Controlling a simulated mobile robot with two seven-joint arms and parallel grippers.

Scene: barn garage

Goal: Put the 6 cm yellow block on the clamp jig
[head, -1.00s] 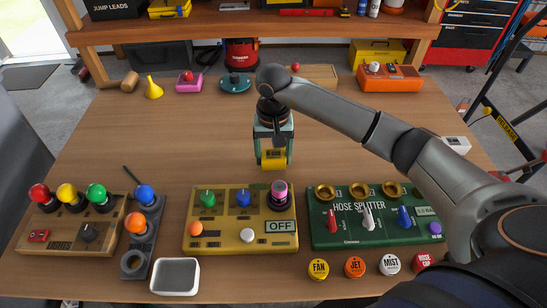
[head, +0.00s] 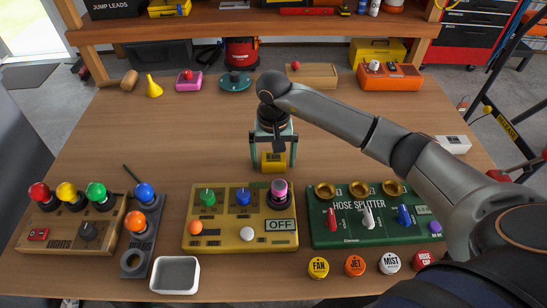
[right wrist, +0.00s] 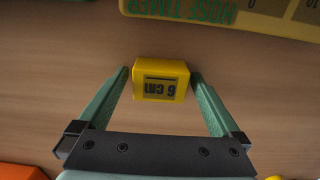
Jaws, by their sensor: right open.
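The yellow block (head: 273,162) marked "6 cm" sits on the wooden table behind the yellow panel with the OFF display. My right gripper (head: 274,166) is open above it, with one finger on each side. In the right wrist view the block (right wrist: 161,80) lies between the two green fingertips (right wrist: 159,73), with a narrow gap on both sides. I cannot tell for sure which thing is the clamp jig; a wooden piece (head: 318,77) with a red knob stands at the back of the table. My left gripper is not in view.
A lights panel (head: 60,240), the yellow timer panel (head: 215,238) and a green hose splitter panel (head: 340,230) line the front. A white tray (head: 158,275) and several round caps lie before them. The table's middle left is clear.

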